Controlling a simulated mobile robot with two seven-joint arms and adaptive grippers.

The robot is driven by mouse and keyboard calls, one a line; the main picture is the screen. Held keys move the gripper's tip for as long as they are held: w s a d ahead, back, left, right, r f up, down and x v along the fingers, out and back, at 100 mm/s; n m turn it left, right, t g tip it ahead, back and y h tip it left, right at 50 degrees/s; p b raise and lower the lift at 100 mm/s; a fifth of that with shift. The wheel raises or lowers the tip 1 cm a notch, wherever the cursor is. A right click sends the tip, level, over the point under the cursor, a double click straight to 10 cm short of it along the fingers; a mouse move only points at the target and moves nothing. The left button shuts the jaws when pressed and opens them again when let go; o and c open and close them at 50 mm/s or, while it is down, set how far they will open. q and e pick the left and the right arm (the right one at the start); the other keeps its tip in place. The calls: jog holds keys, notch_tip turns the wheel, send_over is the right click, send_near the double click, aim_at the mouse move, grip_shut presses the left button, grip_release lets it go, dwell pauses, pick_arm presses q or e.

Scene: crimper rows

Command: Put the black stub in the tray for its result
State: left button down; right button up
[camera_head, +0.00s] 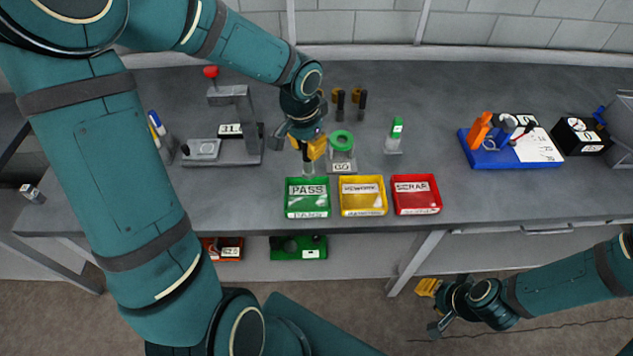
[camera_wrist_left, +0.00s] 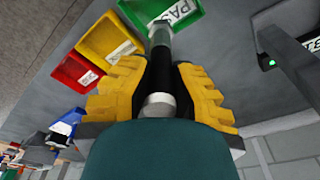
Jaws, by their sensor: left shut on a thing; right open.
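My left gripper (camera_head: 309,152) is shut on the black stub (camera_wrist_left: 158,76), a dark cylinder with a grey metal end. It holds it above the table, just behind the green PASS tray (camera_head: 290,205). In the left wrist view the stub stands between the yellow fingers, its grey end overlapping the green tray (camera_wrist_left: 188,32). The yellow REWORK tray (camera_head: 379,208) and red SCRAP tray (camera_head: 433,208) stand in a row to the right. No stub shows in any tray. My right gripper (camera_head: 430,307) is open and empty, low in front of the table.
A green ring gauge (camera_head: 341,140) labelled GO stands close right of my left gripper. A grey press (camera_head: 245,125) with a red knob is to the left. Brass-and-black pieces (camera_head: 340,100) stand behind. A blue tray (camera_head: 487,157) is at the right. The table front right is clear.

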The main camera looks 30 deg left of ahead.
aim_at(307, 173)
pick_arm(q)
jog(key=f, duration=0.3)
jog(key=f+b, duration=0.1)
jog(key=f, duration=0.1)
jog(key=shift+s+f, duration=0.15)
jog(key=shift+s, duration=0.25)
jog(key=shift+w+f, duration=0.1)
jog(key=shift+f, duration=0.45)
notch_tip(307, 173, down, 3)
jog(key=shift+b, duration=0.4)
jog(key=shift+f, duration=0.1)
jog(key=shift+f, duration=0.1)
jog(key=c, duration=1)
grip_release()
jog(key=shift+c, duration=0.2)
